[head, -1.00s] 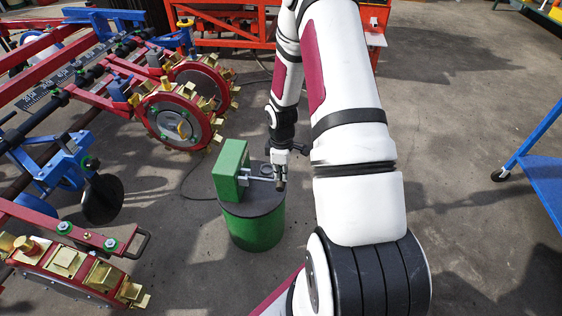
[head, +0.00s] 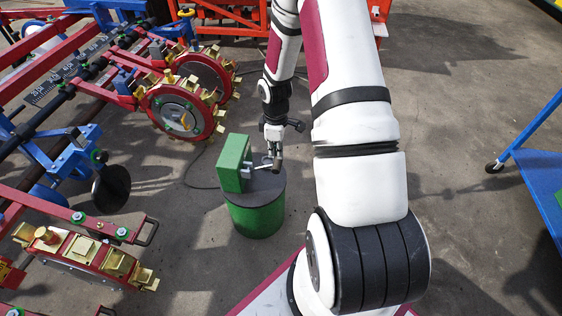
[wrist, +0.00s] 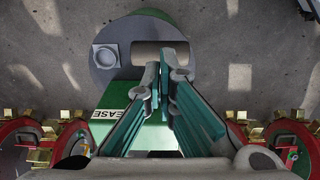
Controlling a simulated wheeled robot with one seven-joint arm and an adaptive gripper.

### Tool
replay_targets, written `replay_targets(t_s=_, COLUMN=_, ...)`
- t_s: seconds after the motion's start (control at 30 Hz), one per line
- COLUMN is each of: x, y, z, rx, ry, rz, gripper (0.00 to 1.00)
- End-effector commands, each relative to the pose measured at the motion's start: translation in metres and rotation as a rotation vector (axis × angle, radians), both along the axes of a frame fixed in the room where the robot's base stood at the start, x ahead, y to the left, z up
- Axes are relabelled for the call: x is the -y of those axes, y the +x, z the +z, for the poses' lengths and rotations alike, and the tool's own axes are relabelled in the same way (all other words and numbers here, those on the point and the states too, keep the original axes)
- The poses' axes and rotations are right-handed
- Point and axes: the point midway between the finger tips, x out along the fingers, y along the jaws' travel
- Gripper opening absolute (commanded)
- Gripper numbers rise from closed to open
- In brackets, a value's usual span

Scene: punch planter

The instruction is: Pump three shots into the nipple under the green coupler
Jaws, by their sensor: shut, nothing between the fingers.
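A green drum (head: 255,218) with a dark lid stands on the floor, with a green pump box (head: 233,162) on top. A grey lever (head: 259,168) reaches from the box towards my gripper (head: 273,166). In the wrist view the box shows part of a label reading "EASE" (wrist: 112,114). My gripper (wrist: 165,72) is shut, its fingertips close together at the grey bar (wrist: 158,52) above the lid; I cannot tell whether they touch it. Small green fittings (head: 122,233) show on the planter's red frame; no nipple can be made out under them.
The red and blue planter (head: 60,100) with gold-toothed wheels (head: 185,112) fills the left side. A dark hose (head: 192,176) runs from the drum towards it. A blue cart (head: 545,165) stands at the right.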

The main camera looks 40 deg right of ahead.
Motion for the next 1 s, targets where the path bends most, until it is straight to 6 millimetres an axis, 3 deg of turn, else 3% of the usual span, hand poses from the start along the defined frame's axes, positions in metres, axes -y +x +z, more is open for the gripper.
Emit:
replay_targets(t_s=0.17, x=0.0, y=0.0, z=0.004, rx=0.0, ry=0.0, rz=0.0, gripper=0.0)
replay_targets(t_s=0.8, x=0.0, y=-0.001, z=0.06, rx=0.0, ry=0.0, rz=0.0, gripper=0.0)
replay_targets(t_s=1.0, x=0.0, y=0.0, z=0.06, rx=0.0, ry=0.0, rz=0.0, gripper=0.0)
